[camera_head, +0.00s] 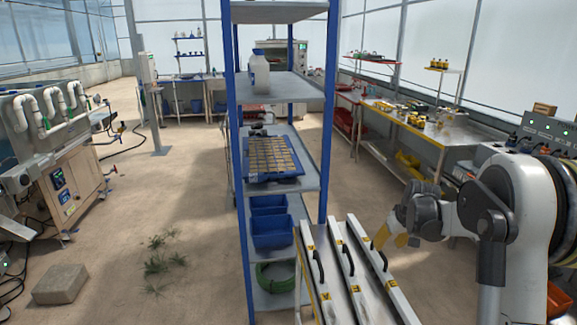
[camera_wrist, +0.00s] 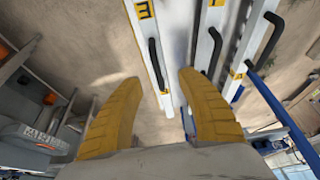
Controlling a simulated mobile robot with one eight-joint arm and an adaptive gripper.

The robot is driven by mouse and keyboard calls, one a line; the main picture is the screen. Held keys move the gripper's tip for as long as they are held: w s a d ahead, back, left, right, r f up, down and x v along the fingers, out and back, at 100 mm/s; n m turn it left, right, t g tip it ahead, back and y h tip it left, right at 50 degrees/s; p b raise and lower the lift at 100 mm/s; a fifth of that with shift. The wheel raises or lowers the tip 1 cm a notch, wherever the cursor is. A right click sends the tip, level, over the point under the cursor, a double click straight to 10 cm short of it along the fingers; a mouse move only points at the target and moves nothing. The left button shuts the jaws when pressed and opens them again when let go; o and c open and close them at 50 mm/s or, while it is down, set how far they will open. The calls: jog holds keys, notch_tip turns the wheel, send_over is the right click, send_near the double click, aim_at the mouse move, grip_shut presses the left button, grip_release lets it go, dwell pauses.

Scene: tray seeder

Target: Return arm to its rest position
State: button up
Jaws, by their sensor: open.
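My arm (camera_head: 510,205) is white and grey and stands at the right in the head view, bent, with its wrist reaching left. My gripper (camera_head: 384,238) has yellow fingers and hangs beside the rightmost of the white rails with black handles (camera_head: 358,262). In the wrist view my gripper (camera_wrist: 160,82) shows its two yellow fingers spread apart with nothing held between them. The white rails (camera_wrist: 150,50) lie beyond the fingertips; one black handle shows between the fingers. I cannot tell whether a finger touches a rail.
A blue-posted shelf rack (camera_head: 240,190) stands in the centre, holding a blue seed tray (camera_head: 250,172), a white bottle (camera_head: 260,70), blue bins (camera_head: 270,230) and a green hose coil (camera_head: 274,284). A workbench (camera_head: 430,130) is behind my arm. Open floor (camera_head: 180,200) lies left; a block (camera_head: 61,284) rests there.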

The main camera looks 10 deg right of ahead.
jog(key=s+a+r+t, duration=0.1)
jog(key=s+a+r, duration=1.3)
jog(key=s, duration=0.2)
jog(key=s+a+f, duration=0.1)
jog(key=s+a, duration=0.2)
jog(key=s, duration=0.5)
jog(key=s+a+t, duration=0.1)
jog(key=s+a, duration=0.3)
jog(key=s, duration=0.5)
jog(key=shift+s+f+t, duration=0.25)
jog(key=shift+f+t, duration=0.05)
jog(key=shift+f, duration=0.1)
